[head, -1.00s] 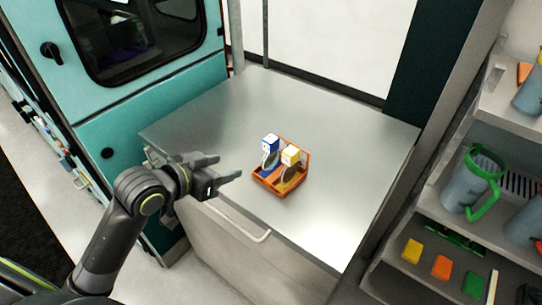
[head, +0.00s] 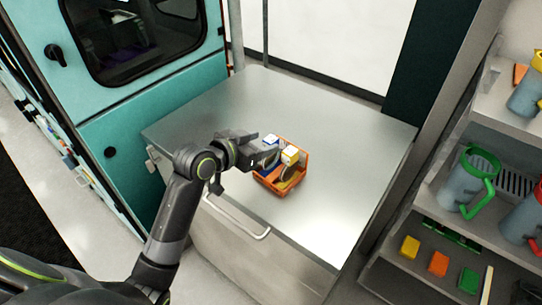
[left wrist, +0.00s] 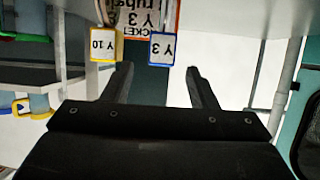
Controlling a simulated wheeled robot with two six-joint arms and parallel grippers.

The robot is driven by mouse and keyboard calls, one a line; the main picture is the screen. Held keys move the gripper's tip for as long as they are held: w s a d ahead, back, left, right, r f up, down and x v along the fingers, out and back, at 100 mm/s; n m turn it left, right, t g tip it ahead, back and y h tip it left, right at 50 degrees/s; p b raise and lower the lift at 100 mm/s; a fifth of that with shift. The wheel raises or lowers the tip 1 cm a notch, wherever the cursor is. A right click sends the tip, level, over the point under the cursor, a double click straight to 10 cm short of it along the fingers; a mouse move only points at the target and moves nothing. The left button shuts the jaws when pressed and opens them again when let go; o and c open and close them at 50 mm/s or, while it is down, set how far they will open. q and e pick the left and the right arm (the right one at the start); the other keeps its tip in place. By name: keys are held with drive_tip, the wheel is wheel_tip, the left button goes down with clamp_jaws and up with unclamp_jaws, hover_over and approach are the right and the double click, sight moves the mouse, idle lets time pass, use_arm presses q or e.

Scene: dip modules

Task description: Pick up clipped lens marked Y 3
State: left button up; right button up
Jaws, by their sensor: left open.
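The lens with the blue clip (head: 270,139) stands in the left part of a small orange holder (head: 270,184) on the metal worktop. In the left wrist view its blue-edged tag (left wrist: 162,48) reads Y 3, upside down. A second lens with a yellow clip (head: 291,154) stands beside it; its tag (left wrist: 103,45) reads Y 10. My left gripper (head: 269,149) is open right at the blue clip, its fingers partly covering that lens. In the left wrist view the Y 3 tag lies ahead of the gap between the fingertips (left wrist: 162,70). My right gripper is not in view.
The metal worktop (head: 340,150) is clear around the holder. A drawer handle (head: 238,222) is on its front. A shelf unit on the right holds a jug with a green handle (head: 467,182) and several coloured blocks. A teal cabinet (head: 145,115) stands on the left.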

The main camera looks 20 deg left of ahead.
sight(275, 139)
use_arm(q)
drive_tip(key=shift+w+d+f, duration=0.25)
drive_tip(key=shift+w, duration=0.3)
drive_tip(key=shift+w+d+f+p, duration=0.1)
drive_tip(key=shift+w+f+p, duration=0.05)
drive_tip(key=shift+w+p, duration=0.15)
drive_tip(key=p+x, duration=0.1)
drive_tip(key=x, duration=0.2)
drive_tip(key=shift+w+d+f+p, duration=0.15)
drive_tip(key=shift+w+f+p, duration=0.1)
drive_tip(key=shift+p, duration=0.05)
drive_tip(key=shift+w+d+f, duration=0.15)
drive_tip(key=shift+w+f, duration=0.05)
drive_tip(key=shift+w, duration=0.15)
drive_tip(key=shift+c, duration=0.3)
clamp_jaws()
